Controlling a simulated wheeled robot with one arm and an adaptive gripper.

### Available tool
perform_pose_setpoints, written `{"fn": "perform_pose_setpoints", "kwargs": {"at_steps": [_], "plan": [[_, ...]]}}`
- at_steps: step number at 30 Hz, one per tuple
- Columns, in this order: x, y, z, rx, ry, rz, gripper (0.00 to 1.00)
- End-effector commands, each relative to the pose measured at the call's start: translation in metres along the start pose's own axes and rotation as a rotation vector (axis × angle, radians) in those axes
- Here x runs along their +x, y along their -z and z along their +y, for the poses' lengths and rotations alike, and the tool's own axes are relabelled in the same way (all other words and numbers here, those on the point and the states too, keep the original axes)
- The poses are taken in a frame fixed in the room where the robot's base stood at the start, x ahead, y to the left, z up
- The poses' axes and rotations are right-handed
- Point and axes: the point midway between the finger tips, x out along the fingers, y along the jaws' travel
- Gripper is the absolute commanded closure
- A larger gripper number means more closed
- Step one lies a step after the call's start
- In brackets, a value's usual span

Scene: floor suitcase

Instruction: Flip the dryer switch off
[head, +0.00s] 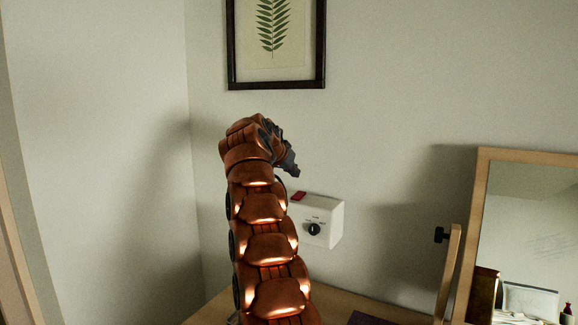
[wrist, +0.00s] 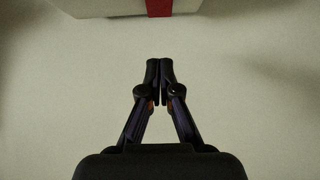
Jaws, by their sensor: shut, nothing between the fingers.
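A white box-shaped unit (head: 325,222) is mounted on the wall. Its front carries a dark round knob (head: 314,229) with small print above it that I cannot read. A red piece (head: 298,196) sits at its top left edge; it also shows as a red strip (wrist: 159,7) at the top of the wrist view, on the pale edge of the unit (wrist: 90,8). My gripper (wrist: 160,67) is shut and empty, with its fingertips together below the unit's edge in the wrist view and apart from it. In the head view it is up and to the left of the unit.
A framed fern picture (head: 275,84) hangs above on the wall. A wooden-framed mirror (head: 482,205) stands at the right on a wooden surface (head: 215,308). A dark purple item (head: 370,318) lies at the bottom edge. The wall around the unit is bare.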

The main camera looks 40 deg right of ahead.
Motion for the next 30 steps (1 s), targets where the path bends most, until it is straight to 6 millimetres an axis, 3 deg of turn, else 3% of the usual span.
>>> {"fn": "perform_pose_setpoints", "kwargs": {"at_steps": [6,30], "plan": [[0.038,0.001,0.001,-0.001,-0.002,-0.004,1.0],[0.064,-0.028,0.001,-0.001,-0.001,-0.002,1.0]]}}
